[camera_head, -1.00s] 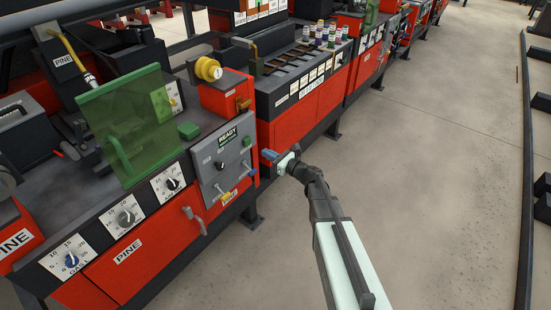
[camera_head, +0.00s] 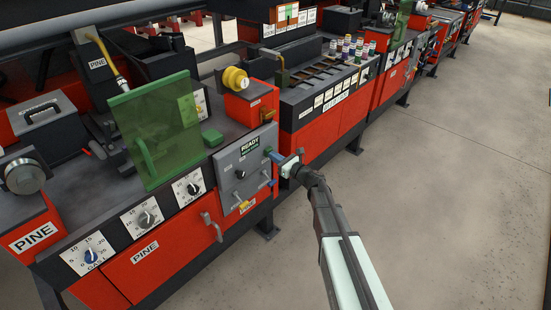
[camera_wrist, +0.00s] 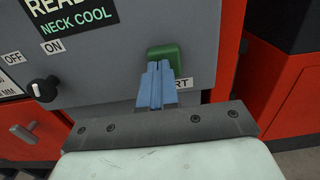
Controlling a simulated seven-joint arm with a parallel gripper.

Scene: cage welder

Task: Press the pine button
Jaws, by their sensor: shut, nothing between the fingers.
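The green button (camera_wrist: 164,57) sits on the grey control panel (camera_wrist: 120,70) above a label partly covered by my fingers, with "RT" showing. My gripper (camera_wrist: 160,68) is shut and empty, its blue fingertips overlapping the lower middle of the button in the wrist view. I cannot tell whether they touch it. In the head view my gripper (camera_head: 269,152) is at the right edge of the grey panel (camera_head: 240,172), which stands on the red station labelled PINE (camera_head: 144,253). The button is mostly hidden by the gripper there.
A black knob (camera_wrist: 44,89) marked OFF and ON is left of the fingers. Levers (camera_head: 240,174) stick out of the panel. A yellow spool (camera_head: 235,79) and a green screen (camera_head: 156,127) stand on the station. The floor (camera_head: 430,220) at right is clear.

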